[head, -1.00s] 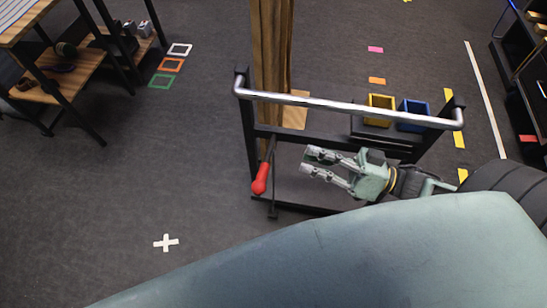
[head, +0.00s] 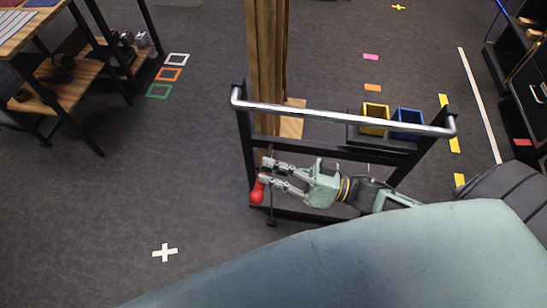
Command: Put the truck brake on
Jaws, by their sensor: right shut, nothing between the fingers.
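The truck (head: 345,108) has a silver push bar on a black frame and stands in the middle of the head view. Its brake lever has a red knob (head: 257,193) at the lower left of the frame. My left gripper is not in view.
A wooden shelf unit (head: 62,88) stands at the upper left. The floor left of the truck is open, with a white cross (head: 164,253).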

